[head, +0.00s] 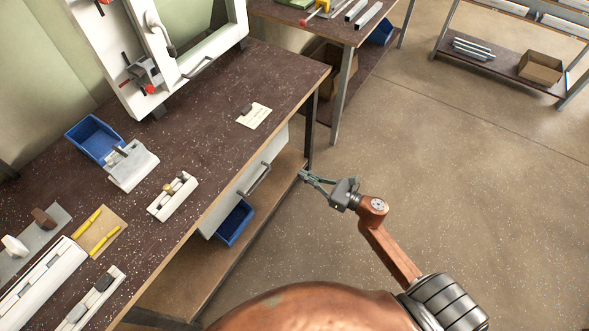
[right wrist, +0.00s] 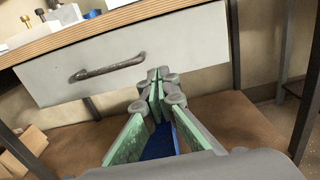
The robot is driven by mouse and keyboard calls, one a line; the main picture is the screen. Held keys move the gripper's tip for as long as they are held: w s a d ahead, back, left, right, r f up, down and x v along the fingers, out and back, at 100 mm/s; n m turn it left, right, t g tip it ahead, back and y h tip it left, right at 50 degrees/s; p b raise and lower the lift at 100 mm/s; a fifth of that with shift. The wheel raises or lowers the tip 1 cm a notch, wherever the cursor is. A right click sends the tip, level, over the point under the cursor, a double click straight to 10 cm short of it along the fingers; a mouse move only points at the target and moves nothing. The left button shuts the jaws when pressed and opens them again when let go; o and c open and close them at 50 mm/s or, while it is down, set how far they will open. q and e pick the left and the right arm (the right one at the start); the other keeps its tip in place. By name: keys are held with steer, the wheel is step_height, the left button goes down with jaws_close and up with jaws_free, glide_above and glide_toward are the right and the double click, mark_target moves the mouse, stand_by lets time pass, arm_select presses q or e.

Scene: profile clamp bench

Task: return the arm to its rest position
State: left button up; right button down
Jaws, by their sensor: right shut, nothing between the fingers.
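My right gripper (head: 304,176) is on the right of the bench in the head view, beyond its front edge and apart from it. Its fingers are shut with nothing between them. In the right wrist view the gripper (right wrist: 157,85) points toward the space under the drawer (right wrist: 120,55), with the drawer handle (right wrist: 106,66) up and to the left. The orange-brown right arm (head: 390,250) comes up from the bottom right of the head view. My left gripper is not in view.
The dark bench (head: 200,110) carries a white frame with a clamp (head: 145,72), a blue bin (head: 93,138) and small blocks. A blue bin (head: 235,222) sits on the lower shelf. Another bench (head: 300,22) stands behind. Open floor (head: 470,170) lies to the right.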

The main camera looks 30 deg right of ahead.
steer(key=shift+s+d, duration=0.2)
steer(key=shift+s, duration=0.15)
